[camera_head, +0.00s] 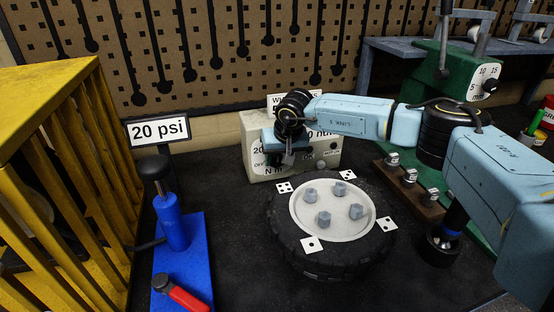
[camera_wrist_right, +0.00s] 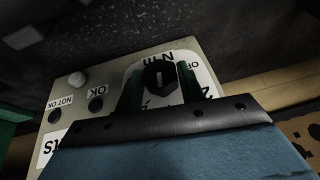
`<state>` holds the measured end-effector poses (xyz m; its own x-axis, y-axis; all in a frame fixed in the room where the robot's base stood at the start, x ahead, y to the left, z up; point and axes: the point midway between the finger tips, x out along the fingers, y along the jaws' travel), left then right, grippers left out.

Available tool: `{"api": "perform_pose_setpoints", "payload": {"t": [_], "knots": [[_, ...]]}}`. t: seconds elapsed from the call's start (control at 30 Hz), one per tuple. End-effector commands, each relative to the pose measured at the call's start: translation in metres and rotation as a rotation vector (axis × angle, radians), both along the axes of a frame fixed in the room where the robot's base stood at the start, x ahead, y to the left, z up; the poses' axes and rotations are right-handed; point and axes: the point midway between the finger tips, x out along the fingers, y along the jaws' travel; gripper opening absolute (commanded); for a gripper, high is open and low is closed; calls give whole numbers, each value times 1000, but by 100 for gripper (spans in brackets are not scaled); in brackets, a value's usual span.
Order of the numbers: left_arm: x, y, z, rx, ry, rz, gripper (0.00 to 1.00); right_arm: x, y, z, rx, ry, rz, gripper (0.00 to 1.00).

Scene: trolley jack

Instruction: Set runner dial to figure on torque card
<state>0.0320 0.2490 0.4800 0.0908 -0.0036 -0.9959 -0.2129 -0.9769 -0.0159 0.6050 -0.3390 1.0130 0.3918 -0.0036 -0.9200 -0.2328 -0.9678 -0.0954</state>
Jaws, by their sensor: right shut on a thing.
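The beige runner box (camera_head: 253,127) stands behind the tyre, with a white dial face reading OFF, 20 and N m. In the right wrist view its black dial (camera_wrist_right: 158,77) with a pale pointer line sits between the two green fingers of my right gripper (camera_wrist_right: 160,88), which is shut on it. In the head view my right gripper (camera_head: 288,158) covers the dial. A white card (camera_head: 279,101) behind the box is partly hidden by my arm, and its figure cannot be read in full. The left gripper is not in view.
A tyre (camera_head: 283,235) with a pale hub, several nuts and dotted cards lies in front. A blue pump (camera_head: 172,222), a 20 psi sign (camera_head: 158,130) and a yellow cage (camera_head: 60,180) stand left. A socket rack (camera_head: 408,178) and a green dial unit (camera_head: 452,77) are right.

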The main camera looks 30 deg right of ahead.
Motion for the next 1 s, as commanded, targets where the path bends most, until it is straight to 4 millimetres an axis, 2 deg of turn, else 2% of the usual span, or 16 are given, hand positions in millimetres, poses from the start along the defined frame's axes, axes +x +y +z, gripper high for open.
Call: {"api": "perform_pose_setpoints", "payload": {"t": [0.23, 0.67, 0.7, 0.87, 1.0], "knots": [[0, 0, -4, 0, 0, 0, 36, 1, -2, 1, 66, -20, -2, 16], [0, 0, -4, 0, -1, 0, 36, 1, -2, 2, 75, -24, 0, 16], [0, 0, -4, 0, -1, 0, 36, 1, -2, 2, 75, -24, 0, 41], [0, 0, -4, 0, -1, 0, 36, 1, -2, 1, 75, -22, -1, 60], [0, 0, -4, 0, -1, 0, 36, 0, -2, 1, 74, -20, -1, 60]]}}
